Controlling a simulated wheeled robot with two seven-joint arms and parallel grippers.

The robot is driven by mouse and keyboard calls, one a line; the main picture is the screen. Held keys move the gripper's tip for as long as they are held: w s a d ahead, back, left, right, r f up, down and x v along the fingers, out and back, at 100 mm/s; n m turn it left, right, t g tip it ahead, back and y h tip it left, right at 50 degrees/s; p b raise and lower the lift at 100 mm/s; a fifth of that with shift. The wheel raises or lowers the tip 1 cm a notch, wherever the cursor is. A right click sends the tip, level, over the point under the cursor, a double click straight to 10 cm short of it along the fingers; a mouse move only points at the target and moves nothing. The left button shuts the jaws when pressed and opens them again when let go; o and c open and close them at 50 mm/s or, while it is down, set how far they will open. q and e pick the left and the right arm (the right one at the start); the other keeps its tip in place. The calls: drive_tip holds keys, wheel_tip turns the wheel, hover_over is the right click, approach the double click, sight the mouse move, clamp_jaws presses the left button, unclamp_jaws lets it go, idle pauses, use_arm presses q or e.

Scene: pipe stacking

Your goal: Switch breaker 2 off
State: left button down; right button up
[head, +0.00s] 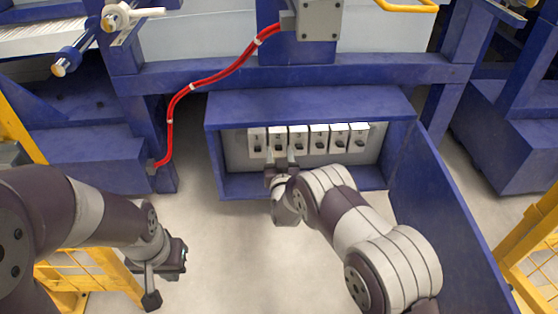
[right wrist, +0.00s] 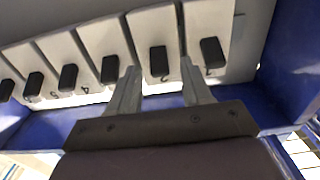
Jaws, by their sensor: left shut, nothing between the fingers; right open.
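A row of white breakers with black levers stands in the blue box. Breaker 2 (head: 277,136) is second from the left in the head view. In the right wrist view breaker 2 (right wrist: 158,62) is second from the right, its black lever between my fingertips. My right gripper (head: 281,162) is open in front of it; the right wrist view also shows the gripper (right wrist: 160,72), one finger on each side of the lever. I cannot tell whether the fingers touch it. My left gripper (head: 153,298) is shut and empty, low at the left, away from the breakers.
The blue box (head: 310,103) has walls around the breakers, and its open door (head: 450,220) stands to the right of my right arm. A red cable (head: 205,82) runs down at the left. Yellow fences (head: 90,270) stand at both sides.

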drive_tip(key=shift+w+f, duration=0.1)
drive_tip(key=shift+w, duration=0.5)
clamp_jaws()
drive_tip(key=shift+f+t+b, duration=0.2)
drive_tip(key=shift+t+b, duration=0.1)
drive_tip(key=shift+b, duration=0.45)
drive_tip(key=shift+f+t+b, duration=0.35)
drive_tip(key=shift+t+b, duration=0.4)
drive_tip(key=shift+t, duration=0.3)
drive_tip(key=shift+f+t+b, duration=0.35)
drive_tip(key=shift+t+b, duration=0.35)
drive_tip(key=shift+t, duration=0.4)
drive_tip(key=shift+f+t+b, duration=0.35)
drive_tip(key=shift+t+b, duration=0.4)
drive_tip(key=shift+t, duration=0.3)
